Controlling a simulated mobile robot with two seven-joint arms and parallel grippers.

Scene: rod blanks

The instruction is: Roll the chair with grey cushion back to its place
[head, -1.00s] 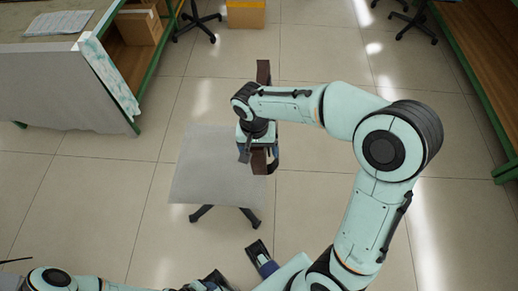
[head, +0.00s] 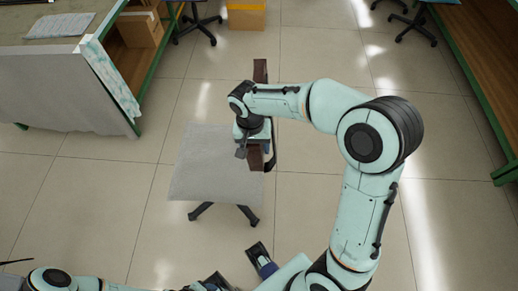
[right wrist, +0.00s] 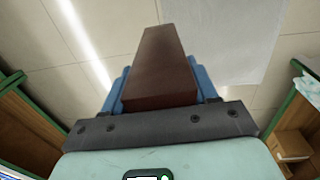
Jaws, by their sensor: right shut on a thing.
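The chair with the grey cushion (head: 208,165) stands upright on the floor in the middle of the head view. Its dark base legs (head: 248,215) show below the seat. Its brown back (head: 260,72) runs along the seat's right side, partly hidden by my right arm. My right gripper (head: 257,148) is shut on this back. In the right wrist view the brown back (right wrist: 160,65) sits between the blue fingers, with the grey cushion (right wrist: 225,35) beyond. My left gripper (head: 238,268) is low in the head view, fingers apart and empty, below the chair.
A desk with a grey panel (head: 60,85) and green frame stands at the left. A yellow box (head: 246,15) and another chair base (head: 198,24) are at the back. A brown shelf unit (head: 470,50) lines the right. Tiled floor around the chair is clear.

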